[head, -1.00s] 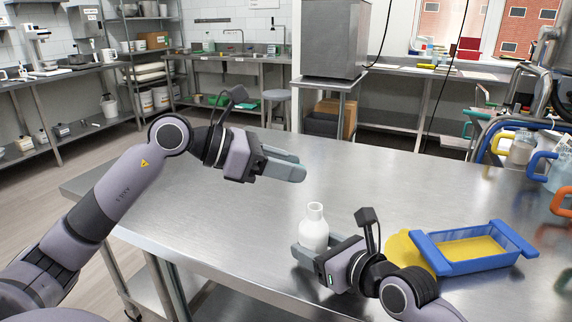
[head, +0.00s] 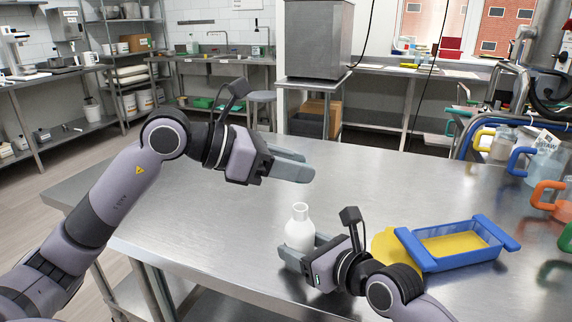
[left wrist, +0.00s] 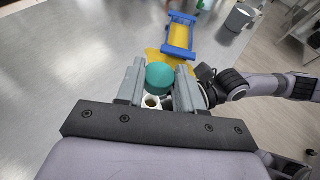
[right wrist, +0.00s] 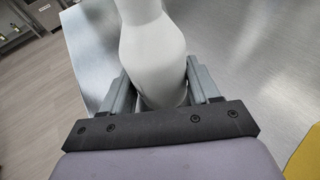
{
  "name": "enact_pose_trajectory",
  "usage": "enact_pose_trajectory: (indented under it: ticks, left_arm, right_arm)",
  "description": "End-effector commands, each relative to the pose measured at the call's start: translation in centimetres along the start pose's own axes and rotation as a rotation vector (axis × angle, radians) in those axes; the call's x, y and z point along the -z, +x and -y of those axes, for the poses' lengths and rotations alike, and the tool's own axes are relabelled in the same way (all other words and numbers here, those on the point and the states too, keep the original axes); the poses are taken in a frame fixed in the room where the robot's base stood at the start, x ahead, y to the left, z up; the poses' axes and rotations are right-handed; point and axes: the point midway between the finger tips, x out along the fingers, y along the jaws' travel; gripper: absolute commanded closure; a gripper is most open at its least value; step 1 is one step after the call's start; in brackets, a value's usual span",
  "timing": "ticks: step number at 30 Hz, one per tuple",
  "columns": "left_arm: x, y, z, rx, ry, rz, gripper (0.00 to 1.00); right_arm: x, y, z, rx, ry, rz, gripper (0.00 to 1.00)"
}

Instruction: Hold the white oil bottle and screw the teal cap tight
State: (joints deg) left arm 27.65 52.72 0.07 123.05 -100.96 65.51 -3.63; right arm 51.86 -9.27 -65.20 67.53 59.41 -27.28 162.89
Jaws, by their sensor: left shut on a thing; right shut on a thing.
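The white oil bottle (head: 299,232) stands upright at the table's front part, its neck bare and its mouth open. My right gripper (head: 302,256) is shut around its body; the right wrist view shows the white bottle (right wrist: 152,55) between both fingers. My left gripper (head: 308,165) is higher, above and slightly behind the bottle in the head view. In the left wrist view it is shut on the teal cap (left wrist: 160,76). The bottle's open mouth (left wrist: 152,101) shows below the cap, apart from it. The cap is hidden by the fingers in the head view.
A blue tray (head: 418,252) with yellow contents stands right of my right gripper, beside a yellow piece (head: 384,246). Jugs with yellow, blue and orange handles (head: 548,195) stand at the right edge. The table (head: 220,215) is clear on the left and behind.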

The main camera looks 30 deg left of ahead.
Motion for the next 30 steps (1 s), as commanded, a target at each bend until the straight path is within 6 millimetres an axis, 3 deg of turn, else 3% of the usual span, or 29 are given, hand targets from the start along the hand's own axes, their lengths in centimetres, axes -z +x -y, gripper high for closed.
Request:
enact_pose_trajectory:
  ticks: [6, 21, 30]
  left_arm:
    - [0.1, 0.0, 0.0, 0.0, 0.0, 0.0, 1.0]
    - [4.3, 1.7, 0.0, 0.001, -0.001, -0.001, 1.0]
    - [5.0, 2.0, 0.0, 0.001, 0.0, 0.001, 1.0]
  right_arm:
    - [-0.1, 0.0, 0.0, 0.0, 0.0, 0.001, 1.0]
    - [-0.1, 0.0, 0.0, 0.0, 0.0, 0.001, 1.0]
    - [-0.1, 0.0, 0.0, 0.0, 0.0, 0.001, 1.0]
